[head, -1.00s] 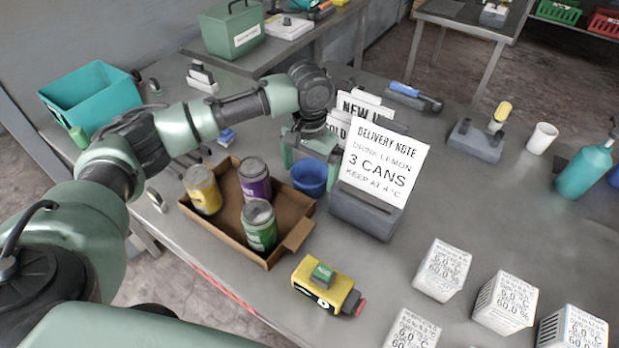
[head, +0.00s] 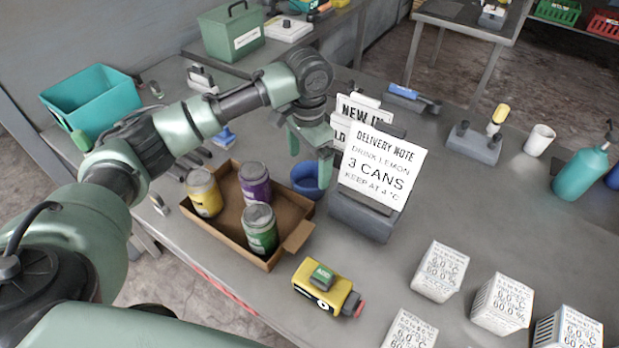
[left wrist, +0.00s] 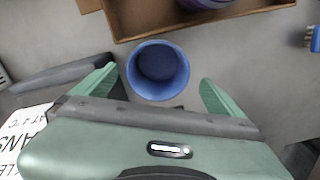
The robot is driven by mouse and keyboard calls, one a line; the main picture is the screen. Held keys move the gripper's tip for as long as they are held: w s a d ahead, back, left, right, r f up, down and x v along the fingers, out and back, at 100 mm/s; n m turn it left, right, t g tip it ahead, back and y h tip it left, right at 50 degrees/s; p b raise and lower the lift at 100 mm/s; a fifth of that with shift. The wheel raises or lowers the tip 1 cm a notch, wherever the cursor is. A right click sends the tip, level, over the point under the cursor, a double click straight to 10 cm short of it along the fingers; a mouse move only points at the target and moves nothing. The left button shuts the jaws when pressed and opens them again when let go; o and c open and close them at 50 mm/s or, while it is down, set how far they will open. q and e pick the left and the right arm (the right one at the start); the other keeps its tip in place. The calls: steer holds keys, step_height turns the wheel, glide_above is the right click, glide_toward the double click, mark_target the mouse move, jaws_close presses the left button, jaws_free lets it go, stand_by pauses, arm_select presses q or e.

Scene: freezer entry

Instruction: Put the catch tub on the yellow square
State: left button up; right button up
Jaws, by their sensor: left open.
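A small round blue tub (head: 306,180), the likeliest catch tub, stands on the grey table between the cardboard tray and the delivery note stand. My left gripper (head: 309,158) is open and pointing down just above it, its fingers hiding part of the tub. In the left wrist view the empty-looking blue tub (left wrist: 158,72) shows between the two spread green fingertips, with gaps on both sides. I cannot see a yellow square in either view. My right gripper is not in view.
The cardboard tray (head: 284,252) with three cans is close on the left. The delivery note stand (head: 360,217) is close on the right. A yellow device (head: 326,290) lies in front, and white printed boxes (head: 440,270) stand front right.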

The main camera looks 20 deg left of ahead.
mark_target(310, 181)
arm_select(q)
step_height(310, 181, down, 6)
steer(key=shift+d+r+p, duration=0.15)
steer(key=shift+r+p, duration=0.05)
steer(key=shift+p, duration=0.7)
steer(key=shift+f, duration=0.55)
steer(key=c, duration=1.4)
steer(key=shift+c, duration=0.2)
steer(key=shift+r, duration=0.1)
steer(key=shift+r, duration=0.5)
step_height(310, 181, up, 19)
steer(key=b, duration=0.2)
steer(key=s+d+f+n, duration=0.2)
steer(key=s+n, duration=0.1)
steer(key=s, duration=0.3)
steer(key=s+d+f+n, duration=0.2)
steer(key=s+n, duration=0.1)
steer(key=s, duration=0.3)
steer(key=shift+s+d, duration=0.2)
steer(key=shift+s, duration=0.2)
